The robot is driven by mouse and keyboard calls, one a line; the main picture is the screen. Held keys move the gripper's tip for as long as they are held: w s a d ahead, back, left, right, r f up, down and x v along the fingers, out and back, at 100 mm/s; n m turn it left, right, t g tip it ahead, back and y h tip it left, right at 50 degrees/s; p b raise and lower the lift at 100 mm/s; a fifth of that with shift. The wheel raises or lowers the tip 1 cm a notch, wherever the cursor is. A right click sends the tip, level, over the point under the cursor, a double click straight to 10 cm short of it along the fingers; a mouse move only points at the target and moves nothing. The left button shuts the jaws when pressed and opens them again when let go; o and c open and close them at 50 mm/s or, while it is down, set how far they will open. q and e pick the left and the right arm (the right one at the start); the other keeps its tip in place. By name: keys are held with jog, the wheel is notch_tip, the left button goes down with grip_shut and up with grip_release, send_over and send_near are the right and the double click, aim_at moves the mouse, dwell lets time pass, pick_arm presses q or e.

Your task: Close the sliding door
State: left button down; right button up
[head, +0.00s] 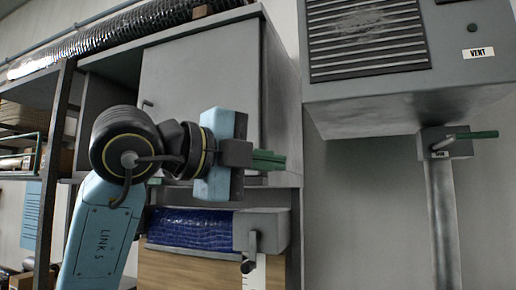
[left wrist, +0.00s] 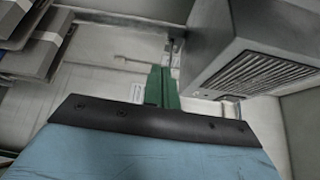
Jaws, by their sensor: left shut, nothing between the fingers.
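The sliding door (head: 195,75) is a flat grey panel on the front of a grey cabinet, with a small dark handle (head: 147,103) near its left edge. It covers the right part of the cabinet front. A dark gap (head: 112,68) shows to its left. My left gripper (head: 270,160) is in front of the cabinet's lower right corner, pointing right, its green fingers shut and empty. The fingers (left wrist: 161,88) also show together in the left wrist view. My left arm hides the lower part of the door. My right gripper is not seen.
A grey vent box (head: 400,100) hangs at the right above a grey post with a green lever (head: 475,134). A blue roll (head: 190,228) lies below the cabinet. Shelves (head: 25,120) stand at the left. Bare wall (head: 350,200) lies between cabinet and post.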

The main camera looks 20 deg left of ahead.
pick_arm(q)
jog(key=s+a+r+n+t+y, duration=0.1)
jog(key=a+r+n+t+y, duration=0.1)
jog(key=a+r+n+y, duration=0.15)
jog(key=w+p, duration=0.5)
jog(key=w, duration=0.4)
jog(key=shift+a+p, duration=0.35)
jog(key=shift+a, duration=0.1)
